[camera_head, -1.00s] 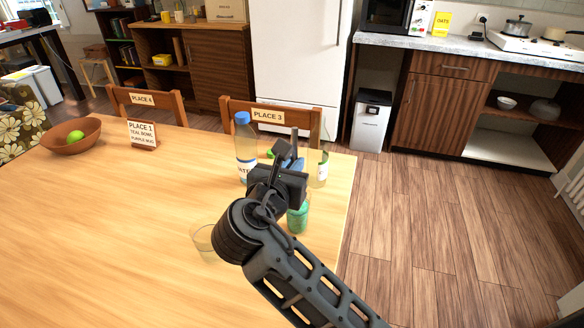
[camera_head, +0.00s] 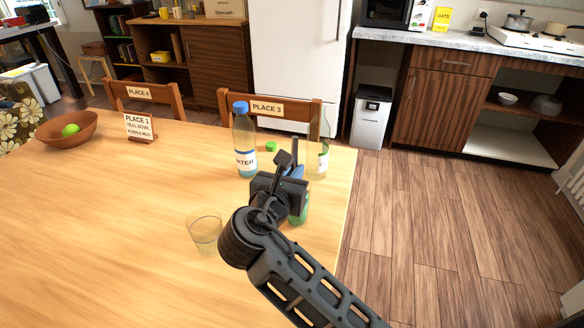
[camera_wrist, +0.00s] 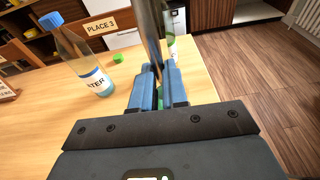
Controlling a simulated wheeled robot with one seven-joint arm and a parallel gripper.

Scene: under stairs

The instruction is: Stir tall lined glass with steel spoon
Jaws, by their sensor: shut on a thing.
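My gripper (camera_wrist: 156,88) has blue fingers shut on an upright metal shaft, the steel spoon (camera_wrist: 153,35). It also shows above the fingers in the head view (camera_head: 295,150). The spoon's lower part is hidden by the fingers. A green-tinted glass (camera_head: 301,212) shows just behind and below my gripper, mostly hidden. I cannot tell whether it is the tall lined glass or whether the spoon is in it. A clear short glass (camera_head: 205,230) stands left of my wrist.
A water bottle (camera_head: 244,145) with blue cap stands close left of my gripper. A clear labelled bottle (camera_head: 322,160) stands right behind it, with a green cap (camera_head: 271,146) on the table.

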